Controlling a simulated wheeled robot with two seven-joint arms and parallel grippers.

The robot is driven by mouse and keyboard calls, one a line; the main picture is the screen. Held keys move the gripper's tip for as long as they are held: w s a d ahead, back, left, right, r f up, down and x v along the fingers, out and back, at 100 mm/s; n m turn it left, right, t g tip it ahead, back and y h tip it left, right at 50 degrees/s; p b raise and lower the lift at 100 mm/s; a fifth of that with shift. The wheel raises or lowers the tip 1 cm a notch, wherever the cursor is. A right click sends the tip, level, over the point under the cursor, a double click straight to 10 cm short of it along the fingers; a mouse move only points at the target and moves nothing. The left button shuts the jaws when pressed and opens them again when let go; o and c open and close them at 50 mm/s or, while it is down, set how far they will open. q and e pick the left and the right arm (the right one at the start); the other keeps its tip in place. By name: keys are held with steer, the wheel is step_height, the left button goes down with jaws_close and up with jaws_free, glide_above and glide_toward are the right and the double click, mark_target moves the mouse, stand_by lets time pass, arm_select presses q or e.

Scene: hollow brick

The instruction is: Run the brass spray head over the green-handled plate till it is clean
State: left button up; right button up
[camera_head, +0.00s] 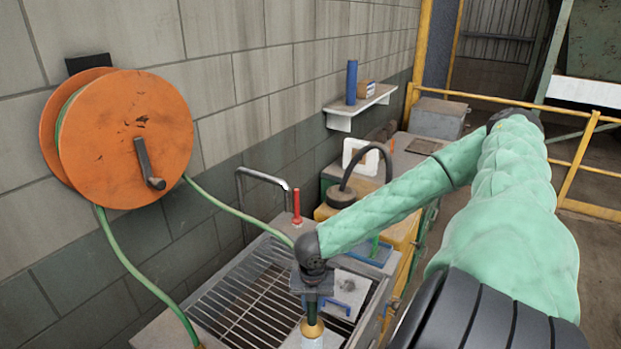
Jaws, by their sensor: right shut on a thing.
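My right gripper (312,290) is shut on the dark stem of the spray head and holds it upright over the front of a metal grating. The brass spray head (312,328) points down below the fingers, with a pale patch under it that may be spray or a surface. A small green upright handle (374,247) stands by a blue-edged tray behind the grating; it may belong to the green-handled plate, whose face I cannot make out. A grey plate with a blue handle (343,308) lies on the grating, right of the gripper. My left gripper is out of view.
An orange hose reel (125,138) hangs on the block wall, its green hose (235,210) running to the grating (245,300). A red-topped post (297,205) and a bent metal pipe (263,178) stand behind it. A yellow cabinet (402,240) is at right.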

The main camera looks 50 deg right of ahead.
steer(key=shift+d, duration=0.6)
steer(key=shift+d, duration=0.35)
steer(key=shift+d, duration=0.7)
steer(key=shift+w+d, duration=0.1)
steer(key=shift+d, duration=0.7)
steer(key=shift+s, duration=0.45)
steer(key=shift+s, duration=0.35)
steer(key=shift+s, duration=0.35)
steer(key=shift+s, duration=0.35)
